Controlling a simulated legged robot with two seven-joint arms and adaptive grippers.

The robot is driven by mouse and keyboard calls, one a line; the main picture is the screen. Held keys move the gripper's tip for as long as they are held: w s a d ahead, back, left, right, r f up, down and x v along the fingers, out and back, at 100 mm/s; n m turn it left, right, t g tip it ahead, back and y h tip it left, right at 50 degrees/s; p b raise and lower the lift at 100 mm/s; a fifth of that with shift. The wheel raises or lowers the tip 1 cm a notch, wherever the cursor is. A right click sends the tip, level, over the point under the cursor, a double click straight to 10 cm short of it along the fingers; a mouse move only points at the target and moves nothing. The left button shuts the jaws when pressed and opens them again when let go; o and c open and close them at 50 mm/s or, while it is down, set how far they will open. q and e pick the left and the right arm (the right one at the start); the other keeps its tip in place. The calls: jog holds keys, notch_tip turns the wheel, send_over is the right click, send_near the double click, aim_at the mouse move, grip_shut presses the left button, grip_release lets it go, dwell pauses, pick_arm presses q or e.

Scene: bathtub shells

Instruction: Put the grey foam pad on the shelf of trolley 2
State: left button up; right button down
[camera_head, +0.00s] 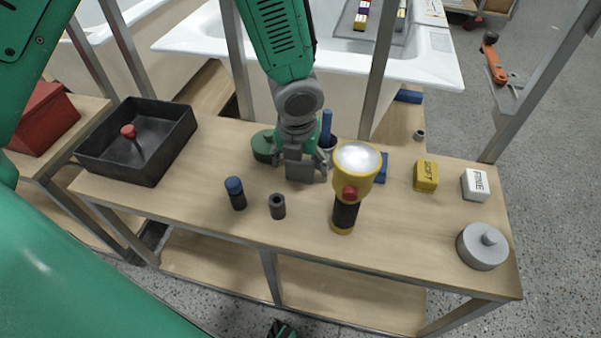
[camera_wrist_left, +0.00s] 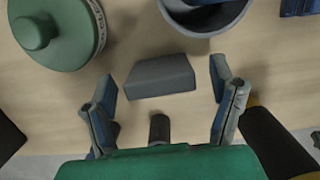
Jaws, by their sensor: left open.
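The grey foam pad (camera_wrist_left: 160,78) lies on the wooden top, between the spread fingers of my left gripper (camera_wrist_left: 165,95) in the left wrist view. Gaps show on both sides of the pad, so the gripper is open and not holding it. In the head view my left gripper (camera_head: 302,165) is low over the middle of the top, with the grey pad (camera_head: 299,171) at its fingers. The wooden trolley (camera_head: 220,180) has a lower shelf (camera_head: 225,265). I see no number on it, so I cannot tell which trolley is trolley 2.
A green round lidded thing (camera_wrist_left: 60,32) and a grey cup (camera_wrist_left: 205,18) stand close to the pad. A small dark cylinder (camera_head: 277,206), a blue-capped one (camera_head: 236,193) and a yellow torch (camera_head: 345,216) stand nearer me. A black tray (camera_head: 165,150) is at left.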

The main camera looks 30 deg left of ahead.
pick_arm(q)
jog(key=c, duration=1)
jog(key=shift+r, duration=0.1)
